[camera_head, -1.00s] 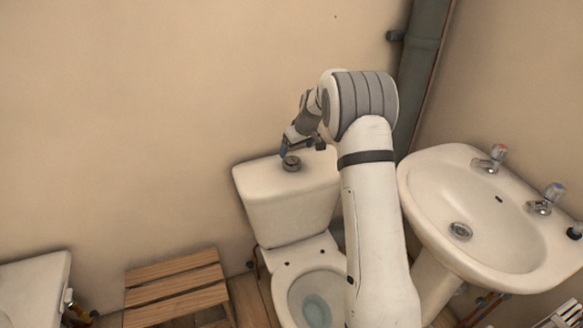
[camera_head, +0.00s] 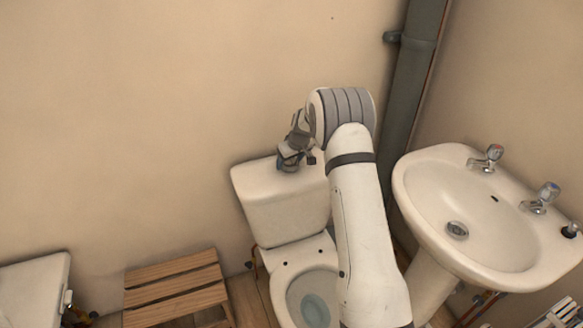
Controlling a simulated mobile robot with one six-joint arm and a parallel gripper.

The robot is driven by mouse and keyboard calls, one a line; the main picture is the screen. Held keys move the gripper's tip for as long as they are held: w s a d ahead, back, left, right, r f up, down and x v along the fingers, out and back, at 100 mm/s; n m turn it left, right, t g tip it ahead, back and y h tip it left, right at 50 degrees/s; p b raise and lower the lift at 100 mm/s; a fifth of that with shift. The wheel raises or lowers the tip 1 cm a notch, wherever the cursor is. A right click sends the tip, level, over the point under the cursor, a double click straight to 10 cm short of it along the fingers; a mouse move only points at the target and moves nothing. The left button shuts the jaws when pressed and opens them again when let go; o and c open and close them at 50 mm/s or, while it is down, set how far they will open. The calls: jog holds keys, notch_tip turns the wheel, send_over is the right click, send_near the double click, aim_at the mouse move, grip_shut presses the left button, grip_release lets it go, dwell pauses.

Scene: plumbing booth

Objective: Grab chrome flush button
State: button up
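The chrome flush button (camera_head: 288,168) sits on top of the white toilet cistern (camera_head: 282,211). It is mostly hidden by my gripper in the head view, with only a dark part of it showing. My gripper (camera_head: 290,160) points down right at the button, over the middle of the cistern lid. The fingers are small and dark here, so I cannot tell whether they are around the button, touching it, open or shut.
The toilet bowl (camera_head: 312,298) is in front of the cistern. A washbasin (camera_head: 470,218) with two taps stands to the right. A grey pipe (camera_head: 411,95) runs up the corner. A wooden slatted stool (camera_head: 174,290) is at lower left. The wall above is bare.

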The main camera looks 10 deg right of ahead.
jog(key=c, duration=0.8)
